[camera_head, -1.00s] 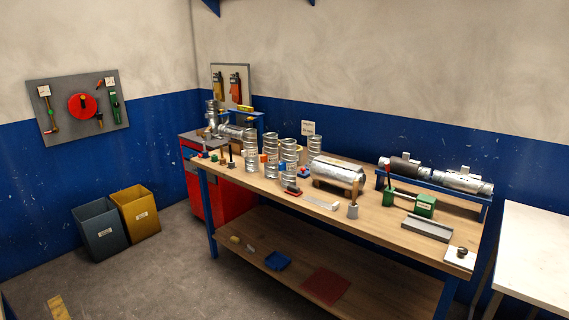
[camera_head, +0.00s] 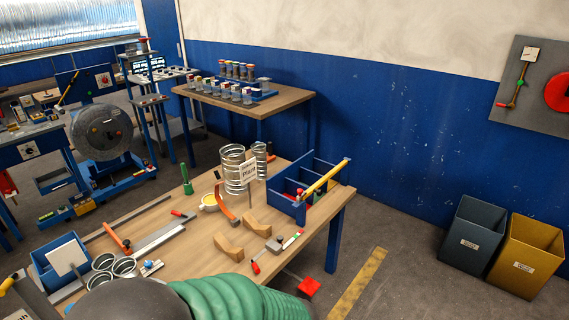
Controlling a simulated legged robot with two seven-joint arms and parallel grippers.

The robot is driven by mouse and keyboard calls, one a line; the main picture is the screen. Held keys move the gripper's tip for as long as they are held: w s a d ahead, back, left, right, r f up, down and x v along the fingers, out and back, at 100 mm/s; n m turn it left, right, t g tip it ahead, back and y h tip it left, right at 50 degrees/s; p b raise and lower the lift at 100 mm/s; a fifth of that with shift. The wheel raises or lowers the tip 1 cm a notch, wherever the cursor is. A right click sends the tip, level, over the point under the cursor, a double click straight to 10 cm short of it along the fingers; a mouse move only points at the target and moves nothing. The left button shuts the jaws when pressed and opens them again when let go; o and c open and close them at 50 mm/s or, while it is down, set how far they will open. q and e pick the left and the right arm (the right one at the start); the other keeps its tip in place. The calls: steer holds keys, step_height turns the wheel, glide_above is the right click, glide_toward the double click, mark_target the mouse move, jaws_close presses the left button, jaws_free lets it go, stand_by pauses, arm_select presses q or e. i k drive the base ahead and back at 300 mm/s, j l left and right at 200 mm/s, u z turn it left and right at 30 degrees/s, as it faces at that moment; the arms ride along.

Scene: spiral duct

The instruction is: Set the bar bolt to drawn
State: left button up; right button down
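I cannot make out a bar bolt for certain in this view. A grey wall panel (camera_head: 537,80) at the right edge, cut off by the frame, carries a small slanted bar fitting (camera_head: 519,85) with a green part and an orange-red end. A part of a red disc (camera_head: 559,92) shows beside it. These are too small to tell whether any of them is a bolt or how it is set. Neither of my grippers is in view.
A green ribbed shape (camera_head: 235,298) fills the bottom edge. Grey (camera_head: 470,238) and yellow (camera_head: 527,256) bins stand at right.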

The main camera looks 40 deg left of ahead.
mark_target(301, 193)
steer(key=i+u, duration=0.3)
steer(key=i, duration=0.2)
steer(key=i+u, duration=0.25)
steer(key=i, duration=0.2)
steer(key=i+l+u, duration=0.3)
steer(key=i, duration=0.2)
steer(key=i+j+u, duration=0.15)
steer(key=u, duration=0.25)
steer(key=i+j+u, duration=0.1)
steer(key=i+u, duration=0.4)
steer(key=u, duration=0.25)
steer(key=i+u, duration=0.25)
steer(key=u, duration=0.15)
